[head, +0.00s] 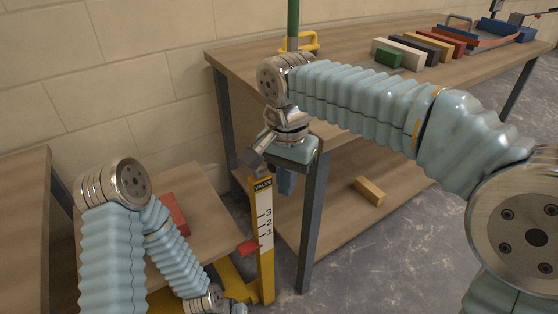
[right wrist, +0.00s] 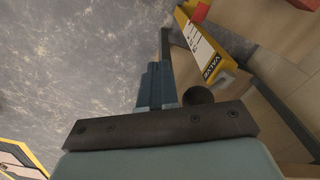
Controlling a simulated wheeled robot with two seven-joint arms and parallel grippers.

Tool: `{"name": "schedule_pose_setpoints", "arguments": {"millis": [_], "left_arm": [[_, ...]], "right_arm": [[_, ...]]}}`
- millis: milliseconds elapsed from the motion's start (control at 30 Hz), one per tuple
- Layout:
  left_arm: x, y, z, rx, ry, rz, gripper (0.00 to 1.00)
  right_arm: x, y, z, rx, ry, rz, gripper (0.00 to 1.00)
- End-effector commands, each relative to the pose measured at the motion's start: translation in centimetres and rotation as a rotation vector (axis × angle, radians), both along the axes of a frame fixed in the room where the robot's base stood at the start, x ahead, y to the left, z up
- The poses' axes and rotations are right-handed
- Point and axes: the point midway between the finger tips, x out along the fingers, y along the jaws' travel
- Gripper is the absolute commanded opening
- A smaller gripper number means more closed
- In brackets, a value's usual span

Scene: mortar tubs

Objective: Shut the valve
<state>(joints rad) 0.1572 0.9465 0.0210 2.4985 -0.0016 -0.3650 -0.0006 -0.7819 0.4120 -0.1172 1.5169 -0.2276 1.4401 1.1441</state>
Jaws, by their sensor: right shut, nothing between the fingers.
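The valve is a yellow post with a white scale plate (head: 264,212) marked VALVE and 3, 2, 1, standing between two tables. A red pointer (head: 248,248) sits beside the plate, below the 1. The plate also shows in the right wrist view (right wrist: 203,52), with a dark round knob (right wrist: 198,95) near its top end. My right gripper (head: 286,183) points down just right of the post's top, partly hidden by its own palm. Its blue fingers (right wrist: 157,80) are shut and empty, left of the knob. My left wrist is at the bottom edge; its fingers do not show.
A workbench (head: 235,68) with a dark leg (head: 314,225) stands close to the right gripper. A yellow block (head: 370,191) lies on its lower shelf. Several coloured blocks stand on top. A red block (head: 174,213) lies on the left table.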

Motion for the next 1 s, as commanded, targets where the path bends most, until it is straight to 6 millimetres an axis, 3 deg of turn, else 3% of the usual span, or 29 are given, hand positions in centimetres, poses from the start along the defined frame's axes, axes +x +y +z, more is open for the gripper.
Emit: {"name": "schedule_pose_setpoints", "arguments": {"millis": [633,1000], "left_arm": [[0.0,0.0,3.6,0.000,0.000,0.000,0.43],[0.0,0.0,4.7,0.000,0.000,0.000,0.43]], "right_arm": [[3.1,2.4,0.1,0.000,0.002,0.003,0.00],[4.9,3.7,0.1,0.000,0.001,0.002,0.00]]}}
